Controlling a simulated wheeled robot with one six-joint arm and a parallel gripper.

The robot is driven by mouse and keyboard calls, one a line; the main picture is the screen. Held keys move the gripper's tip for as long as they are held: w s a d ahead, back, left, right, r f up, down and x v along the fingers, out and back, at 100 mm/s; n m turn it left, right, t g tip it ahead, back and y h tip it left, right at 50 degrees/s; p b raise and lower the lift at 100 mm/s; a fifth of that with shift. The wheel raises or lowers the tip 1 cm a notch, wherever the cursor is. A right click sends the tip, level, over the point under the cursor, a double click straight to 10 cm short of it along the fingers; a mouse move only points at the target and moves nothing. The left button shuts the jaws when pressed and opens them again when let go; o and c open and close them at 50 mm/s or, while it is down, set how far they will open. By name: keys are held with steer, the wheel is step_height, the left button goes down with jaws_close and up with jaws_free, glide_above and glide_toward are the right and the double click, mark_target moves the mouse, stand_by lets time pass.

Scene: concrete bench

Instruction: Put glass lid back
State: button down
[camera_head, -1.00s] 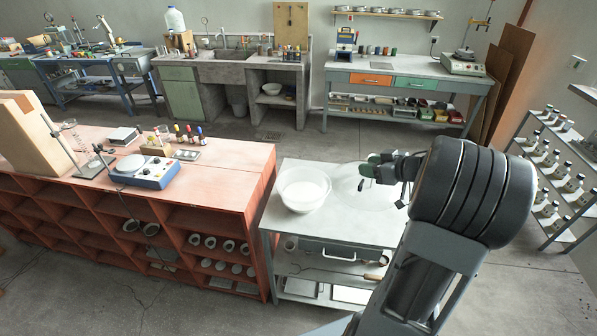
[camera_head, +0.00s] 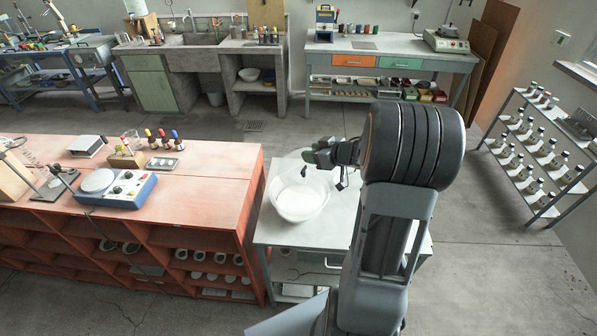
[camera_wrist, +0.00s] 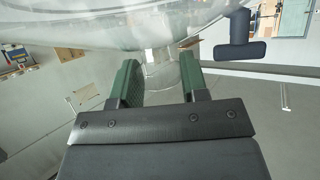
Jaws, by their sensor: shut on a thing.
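My gripper (camera_head: 316,154) is shut on the glass lid, above the far rim of a round clear bowl (camera_head: 298,213) with white contents. The bowl stands on the left part of a grey metal worktable (camera_head: 268,238). In the wrist view the clear glass lid (camera_wrist: 110,38) spans the top of the picture, and the green finger pads of my gripper (camera_wrist: 160,72) close on its clear knob. In the head view the lid's outline is too faint to place exactly, and I cannot tell whether it touches the bowl. My arm hides the worktable's right part.
A red wooden shelf bench (camera_head: 215,172) stands close left of the worktable, with a blue-and-white hotplate (camera_head: 125,188) on it. A rack of bottles (camera_head: 530,150) stands at the right. Open concrete floor (camera_head: 490,260) lies between.

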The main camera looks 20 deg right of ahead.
mark_target(301, 163)
steer(key=a+f, duration=0.1)
steer(key=w+a+f, duration=0.1)
steer(key=f, duration=0.1)
steer(key=w+a+f, duration=0.1)
steer(key=shift+a+f, duration=0.1)
steer(key=shift+f, duration=0.25)
steer(key=f, duration=0.3)
steer(key=shift+w+a, duration=0.1)
steer(key=shift+a, duration=0.2)
steer(key=shift+f, duration=0.35)
steer(key=shift+f, duration=0.1)
steer(key=shift+f+b, duration=0.35)
steer(key=shift+f, duration=0.2)
steer(key=c, duration=0.6)
jaws_free()
